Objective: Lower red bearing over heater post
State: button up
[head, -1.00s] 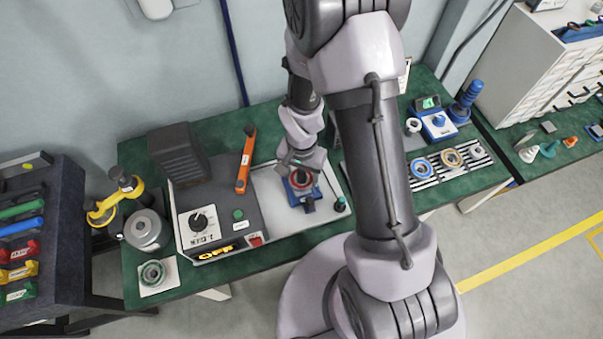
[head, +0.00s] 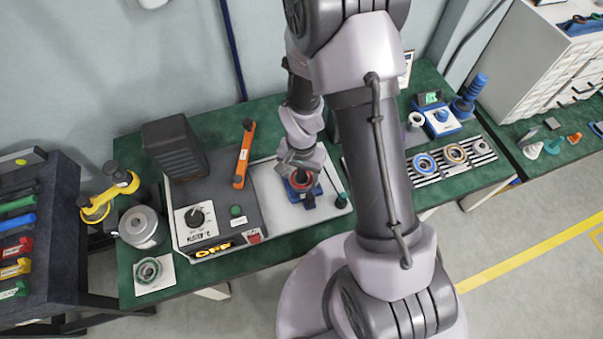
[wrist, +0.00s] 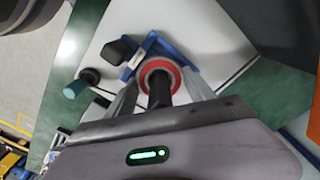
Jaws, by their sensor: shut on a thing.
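The red bearing (head: 303,181) is at a small blue block (head: 308,195) on the pale plate beside the heater's dark housing. In the wrist view the bearing is a red ring (wrist: 178,75) with a pale inner band, and a dark post (wrist: 158,90) shows in its middle. My gripper (head: 300,170) is over it from above. In the wrist view the fingers of my gripper (wrist: 161,92) lie on either side of the ring, shut on it. I cannot tell whether the bearing rests on the block or is just above it.
The heater box (head: 215,220) shows OFF, with an orange bar (head: 243,155) on top. A dark green-topped piece (head: 342,200) stands right of the block. Other rings (head: 455,154) lie on a striped rack at right. A grey cylinder (head: 141,227) stands at left.

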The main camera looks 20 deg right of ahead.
jog(key=shift+f+b, duration=0.35)
jog(key=shift+f, duration=0.05)
jog(key=o, duration=1.8)
jog(key=shift+r, duration=0.1)
notch_tip(320, 180, up, 11)
jog(key=p, duration=0.7)
jog(key=shift+p, duration=0.4)
